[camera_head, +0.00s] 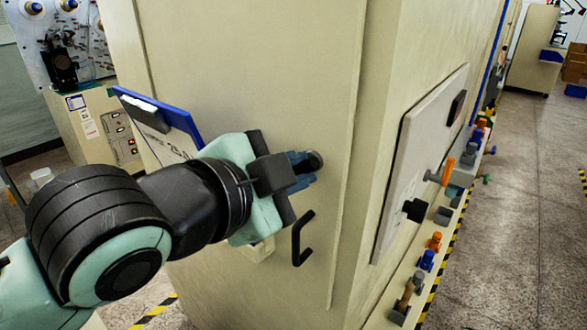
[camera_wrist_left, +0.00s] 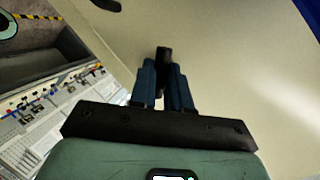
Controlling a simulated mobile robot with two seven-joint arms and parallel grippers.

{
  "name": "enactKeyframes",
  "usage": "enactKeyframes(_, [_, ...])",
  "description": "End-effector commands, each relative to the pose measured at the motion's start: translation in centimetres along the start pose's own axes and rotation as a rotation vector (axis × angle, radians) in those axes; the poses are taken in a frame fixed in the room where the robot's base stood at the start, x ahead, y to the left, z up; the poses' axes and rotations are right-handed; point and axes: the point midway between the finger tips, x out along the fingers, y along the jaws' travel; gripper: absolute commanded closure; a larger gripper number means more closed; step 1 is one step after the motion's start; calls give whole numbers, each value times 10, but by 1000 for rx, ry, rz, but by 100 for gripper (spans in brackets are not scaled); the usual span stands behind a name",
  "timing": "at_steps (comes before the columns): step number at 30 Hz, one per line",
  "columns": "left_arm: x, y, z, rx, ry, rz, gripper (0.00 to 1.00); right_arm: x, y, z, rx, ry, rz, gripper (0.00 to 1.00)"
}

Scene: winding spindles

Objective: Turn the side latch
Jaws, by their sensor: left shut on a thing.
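The side latch (camera_head: 315,160) is a small dark round knob on the beige side panel of the cabinet (camera_head: 270,80). My left gripper (camera_head: 303,165), with dark blue fingers, reaches it from the left and is shut on it. In the left wrist view the fingers of my left gripper (camera_wrist_left: 164,82) close on the dark latch (camera_wrist_left: 163,54), whose end shows between the tips. The fingers hide most of the latch. My right gripper is in neither view.
A black bent handle (camera_head: 302,238) sits on the panel just below my left gripper. A blue clipboard (camera_head: 160,120) hangs on the panel at the left. A grey door panel (camera_head: 415,165) and a row of coloured spindles (camera_head: 434,242) line the right face. The floor (camera_head: 530,220) at right is clear.

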Motion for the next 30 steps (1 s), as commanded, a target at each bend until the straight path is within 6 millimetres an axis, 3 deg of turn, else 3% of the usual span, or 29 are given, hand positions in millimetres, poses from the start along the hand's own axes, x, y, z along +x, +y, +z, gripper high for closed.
enactKeyframes(18, [1, -1, 5, -549, 110, 129, 100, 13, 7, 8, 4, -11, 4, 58])
enactKeyframes(30, [2, -1, 5, -775, 156, 184, 100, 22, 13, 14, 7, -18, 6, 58])
